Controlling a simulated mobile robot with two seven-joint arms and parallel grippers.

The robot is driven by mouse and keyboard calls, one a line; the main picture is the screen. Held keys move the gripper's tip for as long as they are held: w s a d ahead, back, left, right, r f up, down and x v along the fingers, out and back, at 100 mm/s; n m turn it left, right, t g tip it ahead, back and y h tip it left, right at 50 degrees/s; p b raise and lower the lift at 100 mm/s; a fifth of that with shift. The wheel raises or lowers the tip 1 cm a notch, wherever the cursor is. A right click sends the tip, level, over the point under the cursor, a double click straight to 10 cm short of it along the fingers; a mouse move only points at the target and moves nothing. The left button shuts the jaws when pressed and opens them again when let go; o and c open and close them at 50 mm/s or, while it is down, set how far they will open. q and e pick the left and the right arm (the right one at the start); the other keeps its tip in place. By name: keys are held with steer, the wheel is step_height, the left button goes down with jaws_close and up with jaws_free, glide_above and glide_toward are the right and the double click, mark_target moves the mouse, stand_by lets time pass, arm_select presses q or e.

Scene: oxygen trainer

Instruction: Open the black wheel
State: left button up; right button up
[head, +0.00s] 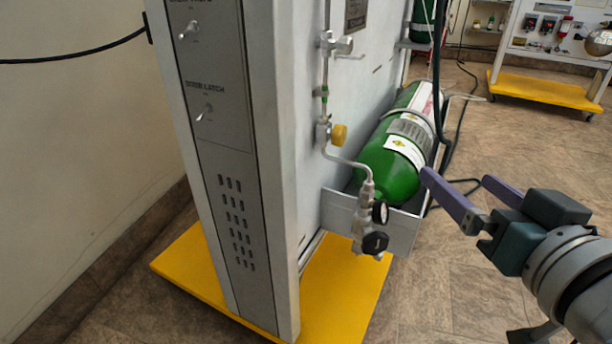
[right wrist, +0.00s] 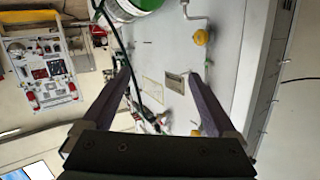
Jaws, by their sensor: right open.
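The black wheel (head: 375,243) is a small round dark knob on the metal valve fitting at the lower end of a thin pipe, in front of the green cylinder. A round gauge (head: 379,212) with a dark rim sits just above it. My right gripper (head: 456,177) is open and empty, to the right of the wheel and higher in the picture, apart from it. Its two purple fingers also show in the right wrist view (right wrist: 160,75), spread before the grey panel. I cannot make out the black wheel there. My left gripper is not in view.
A green cylinder (head: 392,165) lies in a grey tray (head: 398,232) beside the tall grey cabinet (head: 240,180) on a yellow base (head: 345,300). A yellow knob (head: 339,135) sits on the pipe above. A dark hose hangs behind the gripper.

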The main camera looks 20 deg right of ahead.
mark_target(377, 247)
step_height(377, 247, down, 21)
steer(key=a+t+y+b, duration=0.2)
steer(key=a+b, duration=0.1)
steer(key=b, duration=1.5)
steer(key=shift+n, duration=0.3)
steer(key=w+b, duration=0.1)
steer(key=w, duration=0.2)
steer(key=w+d, duration=0.1)
steer(key=w, duration=0.2)
steer(key=w+b, duration=0.1)
steer(key=w, duration=0.3)
steer(key=shift+d+r+b, duration=0.1)
steer(key=shift+d+b, duration=0.15)
steer(key=shift+b, duration=0.05)
steer(key=c, duration=1.4)
steer(key=shift+o, duration=0.2)
